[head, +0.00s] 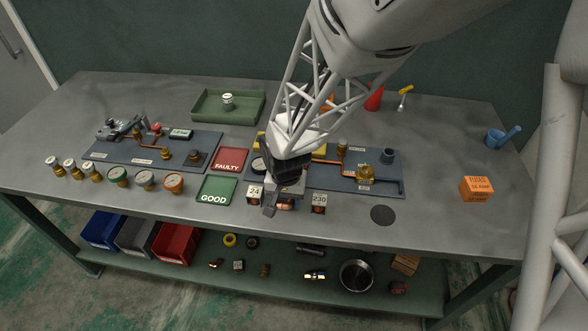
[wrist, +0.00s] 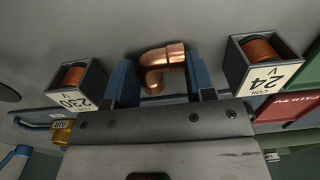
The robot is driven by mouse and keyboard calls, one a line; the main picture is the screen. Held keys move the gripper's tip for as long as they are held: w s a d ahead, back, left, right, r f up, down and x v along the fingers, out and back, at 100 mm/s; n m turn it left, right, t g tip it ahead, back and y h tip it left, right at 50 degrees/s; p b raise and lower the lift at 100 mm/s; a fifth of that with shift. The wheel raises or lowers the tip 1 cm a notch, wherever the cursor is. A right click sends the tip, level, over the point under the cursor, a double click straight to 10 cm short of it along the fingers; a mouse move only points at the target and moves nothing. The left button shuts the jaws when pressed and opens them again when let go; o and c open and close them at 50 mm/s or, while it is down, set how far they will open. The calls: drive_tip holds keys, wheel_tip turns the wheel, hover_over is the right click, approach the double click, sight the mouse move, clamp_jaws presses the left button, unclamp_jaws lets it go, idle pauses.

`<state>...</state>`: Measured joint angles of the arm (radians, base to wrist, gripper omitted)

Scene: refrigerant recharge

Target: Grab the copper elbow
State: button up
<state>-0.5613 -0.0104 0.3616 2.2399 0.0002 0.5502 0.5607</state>
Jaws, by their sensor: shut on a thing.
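The copper elbow (wrist: 163,62) shows in the wrist view as a shiny bent pipe between the two blue fingers of my gripper (wrist: 161,76). My gripper is shut on it. In the head view my gripper (head: 283,195) is low over the front part of the bench, between the 24 V coil and the 230 V coil. Only a small copper-coloured part of the elbow (head: 287,204) shows there; the gripper hides the rest.
The 24 V coil box (head: 255,193) and 230 V coil box (head: 319,203) stand close on either side. The green GOOD mat (head: 216,190) and red FAULTY mat (head: 230,160) lie to the left. An orange fuse box (head: 477,188) stands at the right. The front right bench is mostly clear.

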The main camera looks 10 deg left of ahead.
drive_tip(key=shift+r, duration=0.15)
drive_tip(key=shift+r, duration=0.75)
wheel_tip(320, 180, up, 2)
drive_tip(key=s+d+r, duration=0.1)
drive_tip(key=s+d, duration=0.7)
drive_tip(key=s, duration=0.5)
drive_tip(key=shift+s, duration=0.35)
drive_tip(key=shift+d+r, duration=0.1)
drive_tip(key=shift+w, duration=0.15)
